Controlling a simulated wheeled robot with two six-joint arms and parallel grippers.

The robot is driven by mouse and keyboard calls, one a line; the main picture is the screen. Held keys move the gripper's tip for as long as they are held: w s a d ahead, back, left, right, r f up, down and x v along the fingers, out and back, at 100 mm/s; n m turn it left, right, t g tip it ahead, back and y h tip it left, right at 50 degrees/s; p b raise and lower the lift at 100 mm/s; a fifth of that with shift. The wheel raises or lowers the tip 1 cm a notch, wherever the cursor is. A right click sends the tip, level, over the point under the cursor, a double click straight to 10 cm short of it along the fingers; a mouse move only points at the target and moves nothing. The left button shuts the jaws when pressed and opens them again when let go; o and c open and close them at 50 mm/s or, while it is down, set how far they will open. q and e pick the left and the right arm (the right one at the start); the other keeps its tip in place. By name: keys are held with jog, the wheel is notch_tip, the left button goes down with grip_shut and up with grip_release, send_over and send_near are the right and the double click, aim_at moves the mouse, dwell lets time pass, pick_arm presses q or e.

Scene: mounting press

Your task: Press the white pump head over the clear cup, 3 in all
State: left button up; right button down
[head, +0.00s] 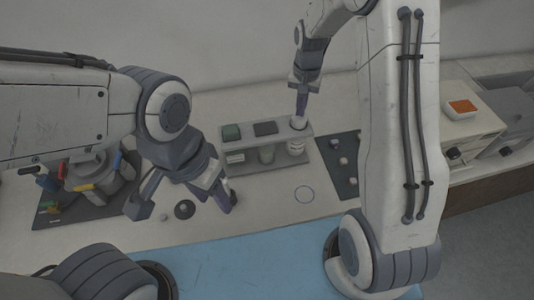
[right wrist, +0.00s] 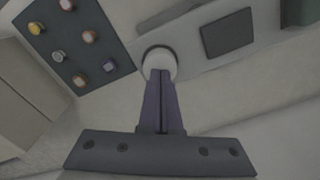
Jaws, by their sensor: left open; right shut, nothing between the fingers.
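The white pump head (head: 298,123) sits in the top plate of a grey stand, at its right end. A clear cup (head: 296,146) shows directly below it in the stand. My right gripper (head: 301,115) is shut and empty, pointing down with its fingertips at the pump head's top. In the right wrist view the closed fingertips (right wrist: 160,73) overlap the round white pump head (right wrist: 159,59); I cannot tell whether they touch. My left gripper (head: 182,208) is open and empty over the front left of the table, away from the stand.
The grey stand (head: 270,134) carries dark pads on top. A dark mat (head: 345,178) with small coloured caps lies right of it. A black round knob (head: 185,209) is near my left gripper. Left is a cluttered dark tray (head: 62,215). A circle-marked table area is clear.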

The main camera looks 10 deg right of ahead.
jog(key=shift+f+b, duration=0.8)
jog(key=shift+f, duration=0.65)
jog(key=shift+r, duration=0.1)
jog(key=shift+r+p, duration=1.55)
jog(key=shift+r, duration=0.2)
notch_tip(320, 180, up, 6)
jog(key=p, duration=0.5)
